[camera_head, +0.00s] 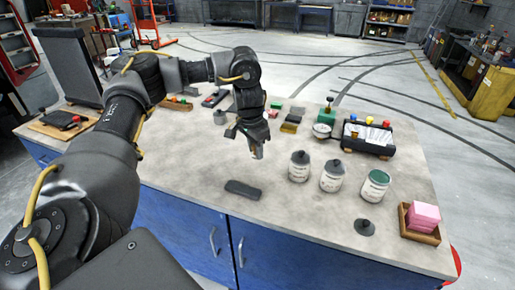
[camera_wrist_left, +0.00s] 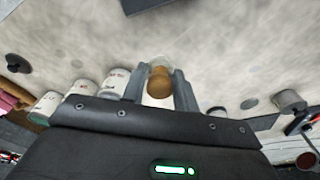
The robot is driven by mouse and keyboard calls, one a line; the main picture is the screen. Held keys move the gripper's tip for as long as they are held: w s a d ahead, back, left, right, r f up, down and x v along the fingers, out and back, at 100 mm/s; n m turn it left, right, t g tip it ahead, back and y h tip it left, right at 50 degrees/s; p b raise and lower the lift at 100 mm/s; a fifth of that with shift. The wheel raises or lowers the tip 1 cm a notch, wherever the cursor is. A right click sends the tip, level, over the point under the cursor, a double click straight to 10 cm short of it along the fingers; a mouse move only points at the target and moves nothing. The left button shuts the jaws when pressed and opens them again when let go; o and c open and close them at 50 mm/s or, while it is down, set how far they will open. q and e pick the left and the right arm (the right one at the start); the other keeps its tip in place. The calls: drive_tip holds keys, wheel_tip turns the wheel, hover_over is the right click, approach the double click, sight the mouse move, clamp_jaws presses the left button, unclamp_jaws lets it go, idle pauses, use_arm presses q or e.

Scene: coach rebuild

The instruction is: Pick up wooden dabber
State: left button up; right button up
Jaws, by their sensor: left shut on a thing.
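The wooden dabber (camera_wrist_left: 159,86) shows in the left wrist view as a round brown wooden end with a paler part beyond it. It sits between the two grey fingers of my left gripper (camera_wrist_left: 161,82), which are shut on it. In the head view my left gripper (camera_head: 257,152) points down above the middle of the workbench (camera_head: 200,165). There the dabber is mostly hidden by the fingers. My right gripper is not in view.
A dark flat block (camera_head: 243,190) lies near the front edge. Several labelled jars, one a green-topped jar (camera_head: 375,186), stand right of my gripper. A wooden tray (camera_head: 420,235) with pink blocks is at the right corner. The bench around the dark block is clear.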

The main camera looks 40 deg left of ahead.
use_arm(q)
drive_tip(key=s+d+r, duration=0.2)
drive_tip(key=s+d, duration=0.1)
drive_tip(key=s, duration=0.2)
drive_tip(key=shift+d+r, duration=0.35)
drive_tip(key=shift+r, duration=0.05)
drive_tip(key=o, duration=0.4)
drive_tip(key=shift+c, duration=1.6)
